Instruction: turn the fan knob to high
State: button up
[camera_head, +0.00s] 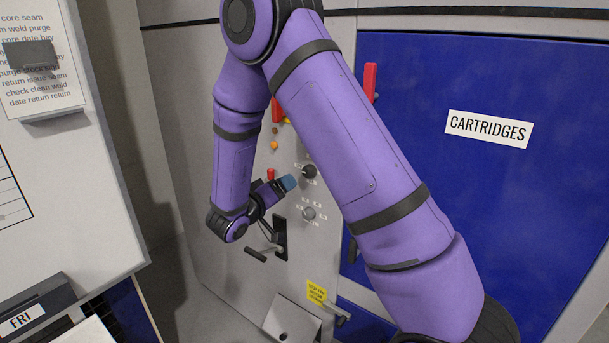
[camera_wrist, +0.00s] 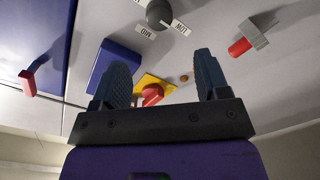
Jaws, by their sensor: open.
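A round black knob (camera_head: 309,171) with small white labels around it sits on the grey panel. A grey knob (camera_head: 308,213), also ringed by small labels, sits below it. I cannot read which one is the fan knob in the head view. A dark knob (camera_wrist: 159,12) with two upside-down white labels shows at the top of the wrist view. My gripper (camera_head: 288,183) is just left of the black knob in the head view. In the wrist view my gripper (camera_wrist: 162,62) has its two blue fingers spread, with nothing held; the dark knob is beyond the fingertips.
A red part on a yellow plate (camera_wrist: 152,92) shows between the fingers. A red-tipped grey fitting (camera_wrist: 250,38) is to the right. A black lever handle (camera_head: 279,238) is below my gripper. The blue cartridges door (camera_head: 470,190) is at right; a whiteboard (camera_head: 80,200) is at left.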

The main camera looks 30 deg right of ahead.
aim_at(306, 173)
jog(key=x, duration=1)
jog(key=shift+w+d, duration=0.1)
jog(key=shift+d, duration=0.15)
jog(key=c, duration=0.9)
